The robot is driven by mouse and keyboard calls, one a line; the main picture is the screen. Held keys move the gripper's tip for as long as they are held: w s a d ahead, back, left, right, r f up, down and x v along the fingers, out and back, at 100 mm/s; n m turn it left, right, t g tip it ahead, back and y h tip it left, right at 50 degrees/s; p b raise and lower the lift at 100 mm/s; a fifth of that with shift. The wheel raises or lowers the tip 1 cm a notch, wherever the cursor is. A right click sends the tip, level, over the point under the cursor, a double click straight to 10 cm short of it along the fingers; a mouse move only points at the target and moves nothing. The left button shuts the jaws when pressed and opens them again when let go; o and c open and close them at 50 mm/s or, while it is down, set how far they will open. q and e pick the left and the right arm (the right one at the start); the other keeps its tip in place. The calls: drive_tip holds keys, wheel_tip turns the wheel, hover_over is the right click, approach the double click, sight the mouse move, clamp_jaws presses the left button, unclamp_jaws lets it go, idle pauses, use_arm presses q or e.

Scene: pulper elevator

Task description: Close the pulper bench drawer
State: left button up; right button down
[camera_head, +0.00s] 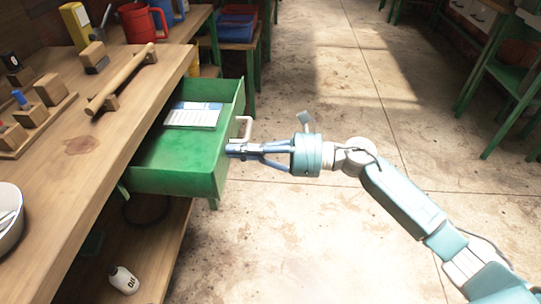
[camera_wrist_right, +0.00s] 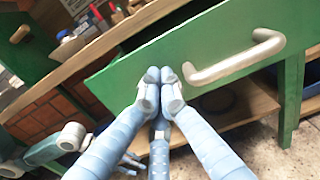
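The green pulper bench drawer (camera_head: 190,160) stands pulled out from the wooden bench in the head view, with a booklet (camera_head: 193,115) lying inside. Its pale bar handle (camera_head: 243,129) is on the front panel. The front panel (camera_wrist_right: 215,45) and handle (camera_wrist_right: 240,60) also show in the right wrist view. My right gripper (camera_head: 231,150) is at the outer face of the drawer front, beside the handle and not around it. In the wrist view its fingertips (camera_wrist_right: 160,76) are together, empty, and at or very near the panel; contact is unclear.
The bench top (camera_head: 80,140) holds wooden blocks, a wooden bar and a red jug (camera_head: 142,22). A white bottle (camera_head: 123,279) lies on the lower shelf. Bare floor (camera_head: 300,230) is open to the drawer's right. A green-legged table (camera_head: 510,75) stands farther right.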

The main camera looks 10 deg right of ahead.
drive_tip(key=b, duration=0.2)
hover_over(169, 161)
drive_tip(key=v, duration=0.4)
drive_tip(key=shift+s+d, duration=0.15)
drive_tip(key=shift+d, duration=0.05)
drive_tip(key=b+x, duration=0.1)
drive_tip(key=x, duration=0.2)
drive_tip(key=shift+a, duration=0.3)
drive_tip(key=shift+w+a, duration=0.25)
drive_tip(key=shift+a, duration=0.2)
use_arm(q)
drive_tip(key=v, duration=0.7)
drive_tip(key=shift+w+r+t, duration=0.2)
drive_tip(key=shift+r+t, duration=0.1)
drive_tip(key=shift+r, duration=0.05)
use_arm(e)
drive_tip(key=shift+r, duration=0.15)
use_arm(q)
drive_tip(key=shift+f, duration=0.1)
